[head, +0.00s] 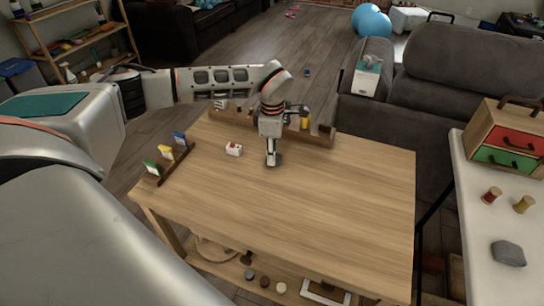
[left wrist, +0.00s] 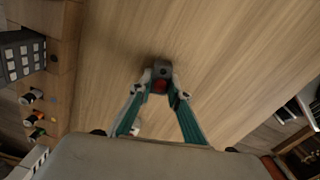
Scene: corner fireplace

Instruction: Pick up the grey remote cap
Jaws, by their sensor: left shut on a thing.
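The grey remote cap (left wrist: 162,67) is a small dark grey block with a dark round spot on top and a red patch on the side facing my wrist. My left gripper (left wrist: 160,88) is shut on it, with one fingertip on each side. In the head view my left gripper (head: 271,160) points straight down at the middle of the wooden table (head: 330,200), and the cap (head: 277,159) shows dark at its tips. I cannot tell whether the cap touches the table. My right gripper is not in view.
A white block with red on top (head: 234,150) lies left of the gripper. A rack with coloured cards (head: 165,162) stands at the left edge. A long wooden rack (head: 318,136) lines the back edge. The table's front and right are clear. A white table (head: 490,235) stands at right.

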